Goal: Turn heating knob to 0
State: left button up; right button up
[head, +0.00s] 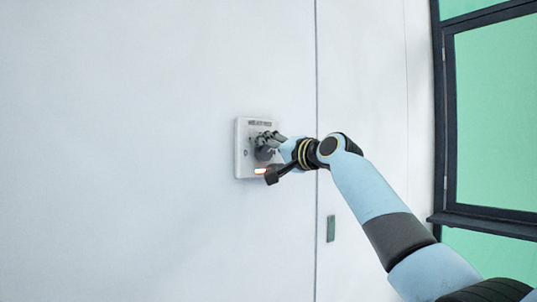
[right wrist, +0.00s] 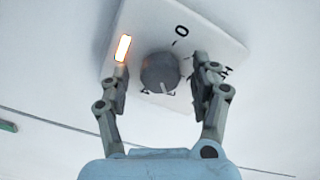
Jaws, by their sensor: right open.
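The heating knob (right wrist: 161,73) is a round dark grey dial on a white wall plate (right wrist: 215,25). In the right wrist view its pale pointer mark lies on its lower part, away from the "0" at the plate's top. A lit orange indicator (right wrist: 123,48) glows on the plate. In the head view the plate (head: 243,165) is on the wall and the knob (head: 263,153) is partly hidden by my gripper. My right gripper (right wrist: 160,78) is open, with one finger on each side of the knob; whether they touch it is unclear. My left gripper is not in view.
The white wall (head: 120,150) is flat and clear around the plate. A vertical panel seam runs just right of it. A small green plate (head: 331,228) sits lower right on the wall. A dark-framed window (head: 495,110) is at the far right.

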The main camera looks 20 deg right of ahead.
jog(key=c, duration=1.2)
